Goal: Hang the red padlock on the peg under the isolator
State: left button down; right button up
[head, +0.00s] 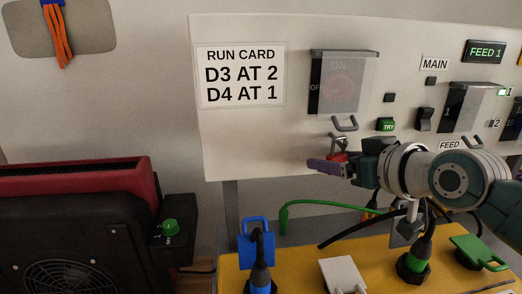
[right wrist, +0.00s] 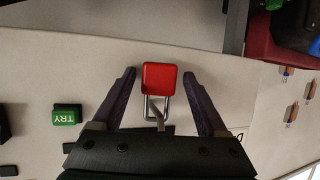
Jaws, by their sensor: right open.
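The red padlock (head: 338,157) is on the panel below the isolator (head: 342,82), partly hidden by my right gripper in the head view. In the right wrist view the padlock (right wrist: 160,76) shows its red body and metal shackle, with a grey peg (right wrist: 159,121) appearing to pass through the shackle. My right gripper (right wrist: 160,74) is open, one dark purple finger on each side of the padlock with visible gaps. It also shows in the head view (head: 330,165). My left gripper is not in view.
A grey loop (head: 345,124) sits just under the isolator, above the padlock. The green TRY button (head: 386,125) is to the right. Below stands a yellow surface (head: 300,268) with plugs and cables. A red and black heater (head: 75,225) stands at left.

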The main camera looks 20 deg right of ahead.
jog(key=shift+s+d+r, duration=0.1)
jog(key=shift+s+r, duration=0.1)
jog(key=shift+s, duration=0.25)
jog(key=p+v, duration=0.2)
jog(key=v, duration=0.7)
jog(key=s+a+f+n+g+p, duration=0.1)
jog(key=s+a+f+g, duration=0.1)
jog(key=s+a+g, duration=0.5)
jog(key=s+a+f+n+g+p, duration=0.1)
jog(key=s+a+f+g+p, duration=0.2)
jog(key=s, duration=0.8)
notch_tip(320, 180, up, 38)
jog(key=s+p, duration=0.1)
jog(key=p, duration=3.5)
jog(key=shift+s+a, duration=0.35)
jog(key=shift+s, duration=0.05)
